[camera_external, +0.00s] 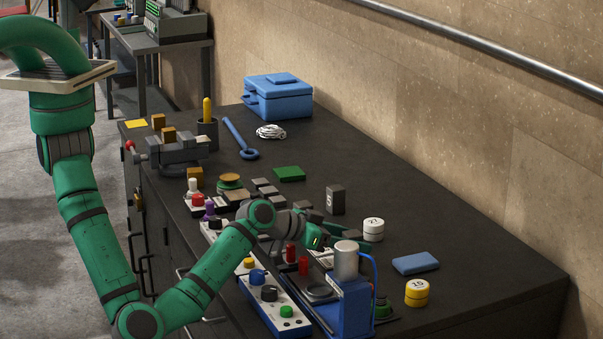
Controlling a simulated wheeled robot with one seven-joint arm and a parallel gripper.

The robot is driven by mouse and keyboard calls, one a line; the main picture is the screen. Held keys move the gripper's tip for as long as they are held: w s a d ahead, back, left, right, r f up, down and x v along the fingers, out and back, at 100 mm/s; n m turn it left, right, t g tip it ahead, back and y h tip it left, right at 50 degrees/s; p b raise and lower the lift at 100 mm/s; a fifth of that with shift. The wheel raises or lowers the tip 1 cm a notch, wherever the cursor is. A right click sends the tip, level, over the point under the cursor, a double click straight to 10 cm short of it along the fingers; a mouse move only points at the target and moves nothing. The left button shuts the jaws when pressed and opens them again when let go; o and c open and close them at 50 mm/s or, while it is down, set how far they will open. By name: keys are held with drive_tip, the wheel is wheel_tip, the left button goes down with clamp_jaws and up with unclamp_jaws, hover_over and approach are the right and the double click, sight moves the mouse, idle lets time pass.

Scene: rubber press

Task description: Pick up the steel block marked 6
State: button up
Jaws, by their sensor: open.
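A dark grey upright block (335,200) stands on the bench right of centre; it bears a pale digit, too small to read surely. Several low grey blocks (266,190) lie in a cluster to its left, and no marks can be read on them. My arm reaches in from the left, and my gripper (318,240) is low over the bench, in front of the upright block and apart from it. The gripper is open. Its fingertips are small and partly lost among the things around them, and I see nothing held.
A blue press (347,300) with a grey cylinder stands close to the gripper. A control panel (270,295) with coloured knobs lies along the front edge. White (373,229) and yellow (417,293) round weights and a blue pad (415,263) lie right. The back right is clear.

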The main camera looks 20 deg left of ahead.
drive_tip(key=shift+d, duration=0.1)
clamp_jaws()
drive_tip(key=shift+r, duration=0.1)
